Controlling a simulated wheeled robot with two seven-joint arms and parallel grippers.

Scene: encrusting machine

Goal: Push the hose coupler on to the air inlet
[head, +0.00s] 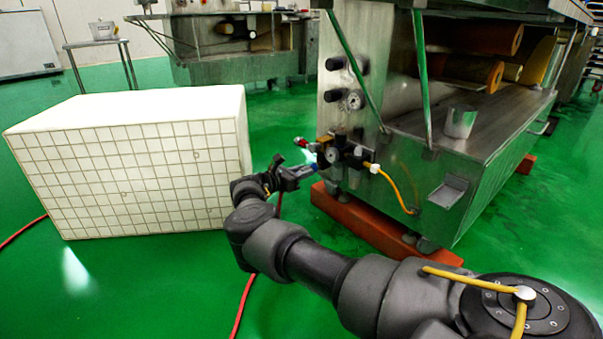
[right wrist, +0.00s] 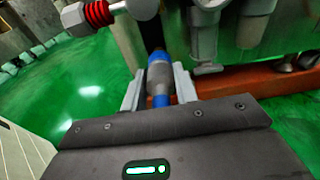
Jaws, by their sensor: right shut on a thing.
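My right gripper (head: 303,171) is at the near left side of the air unit on the machine. In the right wrist view my right gripper (right wrist: 158,92) is shut on the hose coupler (right wrist: 160,76), a blue and grey cylinder lying lengthwise between the two fingers. The coupler's far end points at the unit. I cannot make out the air inlet itself, nor whether the coupler touches it. My left gripper is not in view.
A fitting with a red ribbed part (right wrist: 98,13) sticks out at the upper left of the wrist view. Pale cylindrical bowls (right wrist: 204,35) hang right of the coupler. A red hose (head: 243,303) runs along the green floor. A white tiled block (head: 130,165) stands left.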

